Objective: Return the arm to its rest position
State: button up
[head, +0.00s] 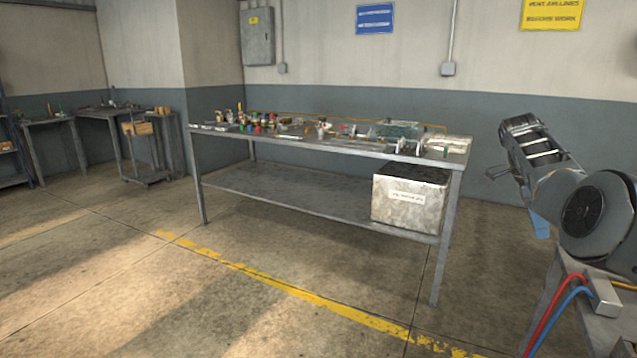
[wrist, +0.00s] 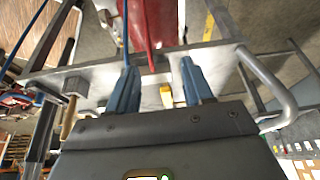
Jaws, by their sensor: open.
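My arm shows at the right edge of the head view, raised and folded beside the workbench (head: 330,146). A small blue piece, likely a finger of my gripper, shows below the arm there; the rest of the gripper is hidden. In the wrist view my gripper (wrist: 160,84) has its two blue fingers spread apart. Nothing is held between the fingers. A small yellow object shows in the gap behind them, apart from them.
A metal box (head: 408,200) stands on the bench's lower shelf; several small parts lie on top. Smaller tables and a cart (head: 148,178) stand at the left. The floor (head: 200,300) in front is clear. A metal frame (wrist: 82,74) and red object (wrist: 152,22) show in the wrist view.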

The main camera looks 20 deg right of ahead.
jog(key=s+a+f+n+t+h+p, duration=0.1)
jog(key=a+f+n, duration=0.15)
jog(key=f, duration=0.65)
jog(key=s+a+f+n+t, duration=0.2)
jog(key=a+f, duration=0.1)
jog(key=f, duration=0.6)
jog(key=s+a+f+n+t+h+p, duration=0.1)
jog(key=a+f+n, duration=0.2)
jog(key=f, duration=0.6)
jog(key=s+a+f+n+t, duration=0.5)
jog(key=s+a+f+n, duration=0.3)
jog(key=s+a, duration=0.55)
jog(key=s+a+r+n+t+y+p, duration=0.1)
jog(key=s+a+r+n+t, duration=0.2)
jog(key=s+a, duration=0.5)
jog(key=s+a+r+n+t+y+p, duration=0.1)
jog(key=s+a+r+n+t, duration=0.25)
jog(key=s, duration=0.55)
jog(key=s+a+r+n+y, duration=0.1)
jog(key=s+a+r, duration=0.2)
jog(key=r, duration=0.5)
jog(key=s+a+r+n+t+y, duration=0.1)
jog(key=s+a+r+n, duration=0.1)
jog(key=s+r, duration=0.4)
jog(key=s+a+r+n+t+y+p, duration=0.1)
jog(key=s+a+r, duration=0.3)
jog(key=r, duration=0.6)
jog(key=shift+s+a+r+n, duration=0.25)
jog(key=shift+s+r+n, duration=0.05)
jog(key=shift+s+r, duration=0.1)
